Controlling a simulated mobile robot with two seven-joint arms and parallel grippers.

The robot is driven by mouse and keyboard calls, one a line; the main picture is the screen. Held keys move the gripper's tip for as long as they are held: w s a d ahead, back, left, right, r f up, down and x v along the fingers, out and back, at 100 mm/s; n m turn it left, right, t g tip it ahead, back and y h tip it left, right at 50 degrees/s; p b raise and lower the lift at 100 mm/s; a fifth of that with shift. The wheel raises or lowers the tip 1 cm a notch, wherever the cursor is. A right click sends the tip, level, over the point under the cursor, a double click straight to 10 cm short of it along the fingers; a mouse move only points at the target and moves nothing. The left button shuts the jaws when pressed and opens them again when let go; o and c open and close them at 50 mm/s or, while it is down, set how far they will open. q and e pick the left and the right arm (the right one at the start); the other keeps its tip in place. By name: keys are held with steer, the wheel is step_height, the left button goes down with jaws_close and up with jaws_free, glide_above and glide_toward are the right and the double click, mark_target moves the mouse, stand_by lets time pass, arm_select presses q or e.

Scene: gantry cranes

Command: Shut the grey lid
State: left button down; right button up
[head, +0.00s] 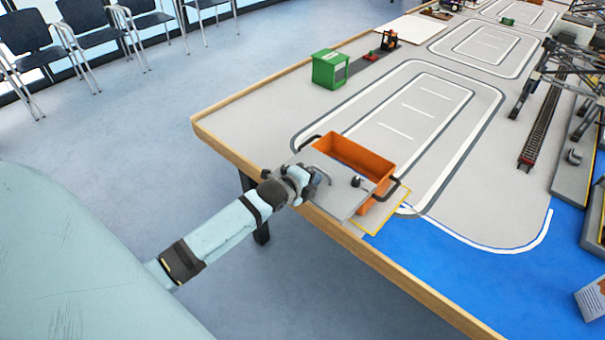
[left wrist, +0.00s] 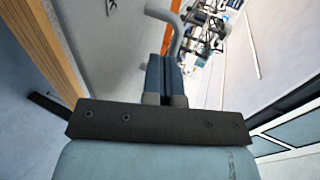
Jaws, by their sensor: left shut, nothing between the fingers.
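An orange box (head: 362,157) stands near the table's front edge with its inside showing, so it is open. Its grey lid (head: 340,197) lies folded out on the near side, roughly flat, with a small dark knob (head: 356,182) near its right end. My left gripper (head: 318,177) is shut and empty, at the left part of the lid; I cannot tell if it touches. In the left wrist view the closed fingers (left wrist: 166,75) point at a curved grey bar (left wrist: 165,20), with a grey surface, likely the lid (left wrist: 100,50), to the left. My right gripper is not in view.
A dark handle (head: 393,189) sticks out at the box's right end. A green container (head: 330,69) stands farther back on the table (head: 245,125). Crane frames and a rail track (head: 545,120) are at the right. The table between is clear.

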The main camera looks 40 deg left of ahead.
arm_select(q)
steer(key=shift+w, duration=0.35)
steer(key=shift+w, duration=0.1)
steer(key=w+d+b, duration=0.1)
steer(key=w, duration=1.1)
steer(key=shift+w+b, duration=0.25)
steer(key=shift+b, duration=0.1)
